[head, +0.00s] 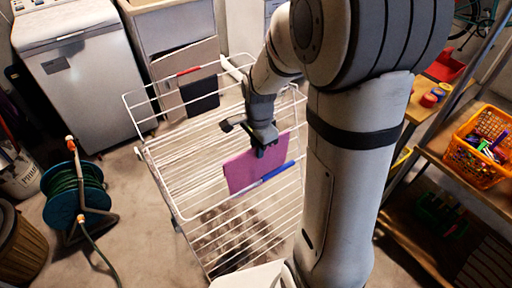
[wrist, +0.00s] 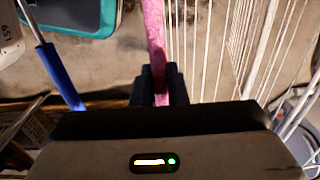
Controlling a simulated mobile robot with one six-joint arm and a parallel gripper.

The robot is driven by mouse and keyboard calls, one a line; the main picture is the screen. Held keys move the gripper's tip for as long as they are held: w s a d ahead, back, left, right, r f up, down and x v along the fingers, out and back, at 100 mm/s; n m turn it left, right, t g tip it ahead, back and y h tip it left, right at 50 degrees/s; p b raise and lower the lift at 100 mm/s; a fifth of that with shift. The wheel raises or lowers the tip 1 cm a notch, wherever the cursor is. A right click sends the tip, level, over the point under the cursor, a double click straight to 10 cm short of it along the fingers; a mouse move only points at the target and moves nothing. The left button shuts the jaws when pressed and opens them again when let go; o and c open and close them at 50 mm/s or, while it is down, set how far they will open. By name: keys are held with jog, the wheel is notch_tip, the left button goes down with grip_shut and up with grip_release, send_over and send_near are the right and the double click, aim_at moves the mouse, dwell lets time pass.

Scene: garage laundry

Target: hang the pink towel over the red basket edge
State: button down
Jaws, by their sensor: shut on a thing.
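My gripper (head: 264,150) is shut on the top edge of the pink towel (head: 252,170), which hangs as a flat sheet over the white drying rack. In the wrist view the towel (wrist: 154,30) shows edge-on as a narrow strip between my fingertips (wrist: 159,85). The rack's blue bar section (head: 278,172) lies by the towel's lower edge. In the wrist view this blue section (wrist: 60,75) stands apart from the towel, to its left. A red open container (head: 446,66), perhaps the red basket, sits on a bench at the upper right, away from my gripper.
The white drying rack (head: 170,165) surrounds the towel from below. A dark cloth (head: 200,95) hangs near its red bar section (head: 188,71). An orange basket (head: 480,150) of bright items stands on the right shelf. A hose reel (head: 75,193) stands on the left floor.

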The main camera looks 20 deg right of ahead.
jog(key=shift+r, duration=0.1)
jog(key=shift+w+r+p, duration=0.15)
jog(key=shift+r+p, duration=1.7)
jog(key=shift+r, duration=0.45)
jog(key=shift+r+p, duration=1.6)
jog(key=shift+r, duration=0.55)
